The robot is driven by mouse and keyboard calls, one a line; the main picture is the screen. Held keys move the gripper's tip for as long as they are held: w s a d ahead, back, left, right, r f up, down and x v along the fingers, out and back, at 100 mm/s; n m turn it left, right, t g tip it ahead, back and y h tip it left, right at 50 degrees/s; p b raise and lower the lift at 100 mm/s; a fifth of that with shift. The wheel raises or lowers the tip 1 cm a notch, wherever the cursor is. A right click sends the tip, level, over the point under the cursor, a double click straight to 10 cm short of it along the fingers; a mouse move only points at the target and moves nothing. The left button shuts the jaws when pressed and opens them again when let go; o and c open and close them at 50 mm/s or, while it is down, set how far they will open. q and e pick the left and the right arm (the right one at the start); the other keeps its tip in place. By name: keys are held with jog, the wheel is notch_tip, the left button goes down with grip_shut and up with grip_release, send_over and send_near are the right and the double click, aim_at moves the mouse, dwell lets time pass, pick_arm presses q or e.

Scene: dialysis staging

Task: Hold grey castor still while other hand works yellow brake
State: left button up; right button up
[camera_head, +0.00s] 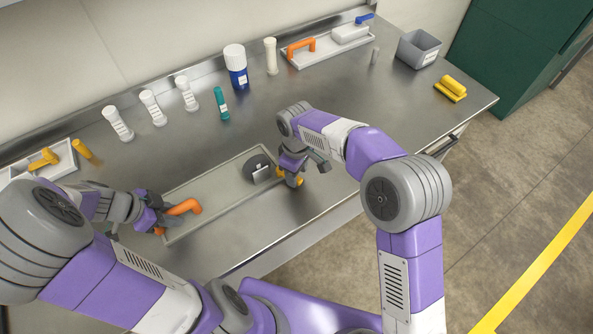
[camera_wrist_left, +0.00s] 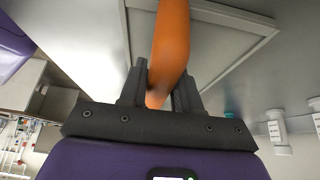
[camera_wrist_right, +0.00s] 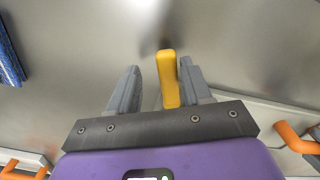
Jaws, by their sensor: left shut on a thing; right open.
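A dark grey round piece with a pale label, seemingly the castor (camera_head: 257,163), sits at the right end of a shallow grey tray (camera_head: 215,187) in the head view. A yellow lever, seemingly the brake (camera_head: 297,181), is beside it at my right gripper (camera_head: 288,174). In the right wrist view the yellow lever (camera_wrist_right: 167,78) stands between the open fingers of the right gripper (camera_wrist_right: 160,88), with a gap on the left. My left gripper (camera_wrist_left: 160,90) is shut on an orange handle (camera_wrist_left: 170,40), which also shows at the tray's left end (camera_head: 185,207).
A second tray with an orange handle (camera_head: 301,47), a grey bin (camera_head: 417,49) and a yellow block (camera_head: 451,88) are further back.

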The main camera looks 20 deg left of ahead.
pick_arm(q)
jog(key=shift+w+d, duration=0.1)
pick_arm(e)
notch_tip(320, 180, up, 12)
dwell(0.4)
pick_arm(q)
jog(key=shift+b, duration=0.4)
pick_arm(e)
jog(key=shift+f, duration=0.4)
dwell(0.3)
pick_arm(q)
jog(key=o, duration=1.1)
jog(key=shift+c, duration=0.2)
jog(key=shift+o, duration=0.3)
jog(key=shift+o, duration=0.9)
jog(key=shift+r+p, duration=2.5)
jog(key=shift+r, duration=1.55)
pick_arm(e)
jog(key=shift+r, duration=2.5)
